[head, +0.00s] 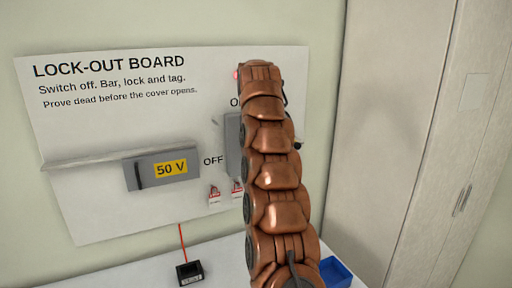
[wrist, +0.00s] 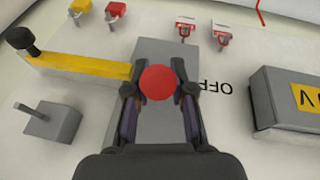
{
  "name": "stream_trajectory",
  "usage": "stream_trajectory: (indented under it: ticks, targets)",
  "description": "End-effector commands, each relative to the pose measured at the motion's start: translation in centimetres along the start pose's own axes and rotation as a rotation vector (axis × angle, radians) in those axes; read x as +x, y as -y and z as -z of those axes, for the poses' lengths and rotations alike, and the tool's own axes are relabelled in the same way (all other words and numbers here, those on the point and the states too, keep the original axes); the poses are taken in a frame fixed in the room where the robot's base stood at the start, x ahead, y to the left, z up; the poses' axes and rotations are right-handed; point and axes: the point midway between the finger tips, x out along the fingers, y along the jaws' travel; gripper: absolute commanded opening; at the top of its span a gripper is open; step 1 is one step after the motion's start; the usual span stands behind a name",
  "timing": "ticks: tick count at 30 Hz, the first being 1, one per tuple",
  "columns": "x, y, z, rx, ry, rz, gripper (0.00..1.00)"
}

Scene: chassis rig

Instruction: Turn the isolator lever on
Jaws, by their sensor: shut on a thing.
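The isolator (wrist: 165,54) is a grey box on the white board, and its edge shows in the head view (head: 232,130) beside my arm. Its lever has a round red knob (wrist: 158,84). My gripper (wrist: 160,92) is shut on this lever, with one dark finger on each side of the red knob. The knob is roughly level with the OFF label (wrist: 212,87), which appears upside down in the wrist view. In the head view my copper arm hides the gripper, the lever and most of the ON label.
A yellow bar (wrist: 85,68) with a black knob reaches the isolator's side. A small grey block (wrist: 50,122) with a handle sits nearby. Red-and-white tags (head: 214,195) hang below. A blue bin (head: 336,272) and black box (head: 189,272) stand beneath.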

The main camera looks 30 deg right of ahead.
Motion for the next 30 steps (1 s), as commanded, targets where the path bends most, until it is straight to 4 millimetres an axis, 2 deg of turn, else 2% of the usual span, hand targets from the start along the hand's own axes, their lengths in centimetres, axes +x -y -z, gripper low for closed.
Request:
stream_trajectory:
  ticks: [27,28,30]
  targets:
    - [-0.18,0.63,0.49,-0.012,0.011,0.005,0.00]
    - [-0.17,0.63,0.49,-0.012,0.011,0.005,0.25]
    - [-0.16,0.63,0.47,-0.012,0.012,0.005,0.32]
